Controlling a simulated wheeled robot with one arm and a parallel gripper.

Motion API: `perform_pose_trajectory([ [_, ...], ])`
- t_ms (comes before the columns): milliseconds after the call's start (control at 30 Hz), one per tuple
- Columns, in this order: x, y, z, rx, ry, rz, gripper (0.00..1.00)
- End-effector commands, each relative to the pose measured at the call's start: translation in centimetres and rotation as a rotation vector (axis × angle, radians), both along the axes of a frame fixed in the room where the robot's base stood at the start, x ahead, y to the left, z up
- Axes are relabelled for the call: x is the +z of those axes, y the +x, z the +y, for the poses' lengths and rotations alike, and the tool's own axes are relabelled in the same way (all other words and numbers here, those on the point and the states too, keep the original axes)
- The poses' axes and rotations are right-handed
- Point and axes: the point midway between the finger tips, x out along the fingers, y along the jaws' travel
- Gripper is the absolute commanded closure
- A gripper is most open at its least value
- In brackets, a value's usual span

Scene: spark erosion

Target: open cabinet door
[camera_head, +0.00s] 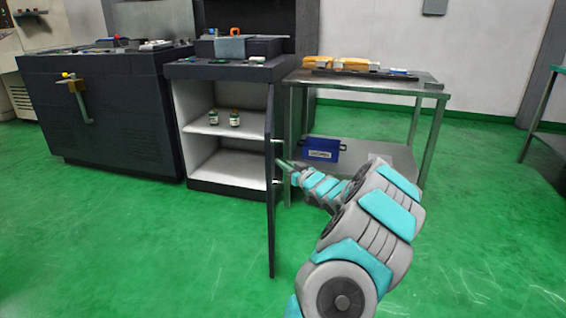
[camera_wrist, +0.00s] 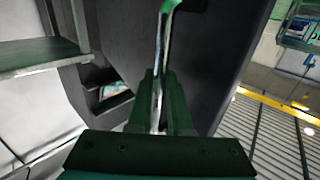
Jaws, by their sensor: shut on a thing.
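The cabinet (camera_head: 229,188) stands in the middle of the head view with its dark door (camera_head: 270,215) swung wide open toward me, seen nearly edge-on. Its white inside shows a shelf (camera_head: 222,131) with two small bottles (camera_head: 222,118) on it. My gripper (camera_head: 284,163) is at the right face of the door, at the handle. In the wrist view my gripper (camera_wrist: 160,105) is shut on the metal door handle (camera_wrist: 163,40), with the dark door panel (camera_wrist: 215,50) behind it. The fingertips are small in the head view.
A metal table (camera_head: 425,95) with yellow items on top and a blue box (camera_head: 320,149) on its lower shelf stands right of the door, close to my arm. A dark machine (camera_head: 95,125) stands at the left. The green floor (camera_head: 150,260) in front is clear.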

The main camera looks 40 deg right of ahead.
Motion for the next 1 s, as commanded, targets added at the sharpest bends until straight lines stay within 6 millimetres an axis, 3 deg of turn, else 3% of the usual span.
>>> perform_pose_trajectory([
  [167,0.2,0.0,-0.1,-0.003,0.000,-0.003,1.00],
  [200,0.2,0.0,-0.1,-0.002,0.000,-0.003,0.79],
  [433,0.1,0.0,0.0,-0.001,0.000,-0.002,0.54],
  [767,0.0,-0.2,0.0,-0.001,0.000,-0.001,0.53],
  [1000,0.1,-2.7,0.2,-0.004,0.000,-0.004,0.53],
])
